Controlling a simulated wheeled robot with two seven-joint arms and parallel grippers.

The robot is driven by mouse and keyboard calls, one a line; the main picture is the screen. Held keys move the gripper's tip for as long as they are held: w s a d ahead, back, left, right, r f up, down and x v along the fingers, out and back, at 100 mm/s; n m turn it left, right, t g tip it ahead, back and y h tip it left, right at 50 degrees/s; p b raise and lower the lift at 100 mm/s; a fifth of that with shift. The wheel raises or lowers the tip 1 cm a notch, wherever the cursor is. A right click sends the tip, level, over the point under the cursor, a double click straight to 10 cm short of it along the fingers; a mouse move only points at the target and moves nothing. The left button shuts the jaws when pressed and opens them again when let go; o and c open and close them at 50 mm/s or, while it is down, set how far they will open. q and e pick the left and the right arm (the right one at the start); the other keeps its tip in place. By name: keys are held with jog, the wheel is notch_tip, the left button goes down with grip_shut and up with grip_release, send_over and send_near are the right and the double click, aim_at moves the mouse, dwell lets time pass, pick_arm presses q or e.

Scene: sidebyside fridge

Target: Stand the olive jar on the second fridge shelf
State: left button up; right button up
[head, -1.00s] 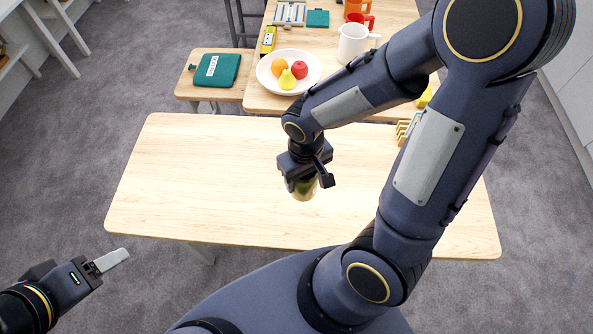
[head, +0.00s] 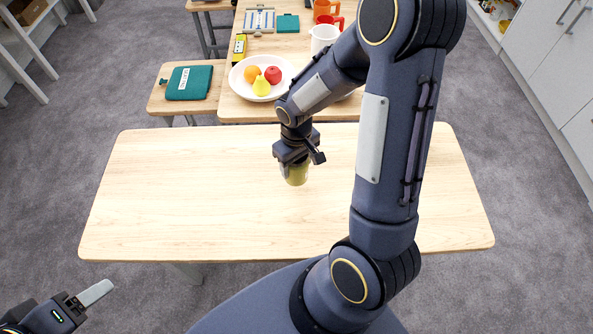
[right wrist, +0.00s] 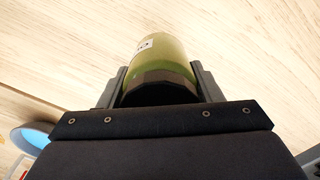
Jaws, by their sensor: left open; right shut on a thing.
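The olive jar (head: 296,175) is a green jar with a dark lid, under my right gripper (head: 294,160) over the near wooden table. In the right wrist view the jar (right wrist: 168,62) sits between the two fingers of my right gripper (right wrist: 160,85), lid toward the palm. The right gripper is shut on it. I cannot tell whether the jar's base touches the table. My left gripper (head: 95,293) is open and empty at the lower left, off the table's edge. No fridge shelf shows in these views.
The near table (head: 160,200) is otherwise clear. Behind it stand a white fruit plate (head: 240,86), a white pitcher (head: 322,38) and a red mug (head: 330,22). A teal book (head: 188,83) lies on a stool. White cabinets (head: 550,60) line the right.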

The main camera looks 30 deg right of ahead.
jog(key=shift+w+d+f, duration=0.15)
jog(key=shift+w+f, duration=0.05)
jog(key=shift+f, duration=0.2)
notch_tip(320, 180, down, 3)
jog(key=b, duration=0.3)
jog(key=shift+w+f, duration=0.15)
jog(key=shift+f, duration=0.05)
jog(key=shift+r, duration=0.15)
jog(key=o, duration=1.3)
jog(key=shift+c, duration=0.2)
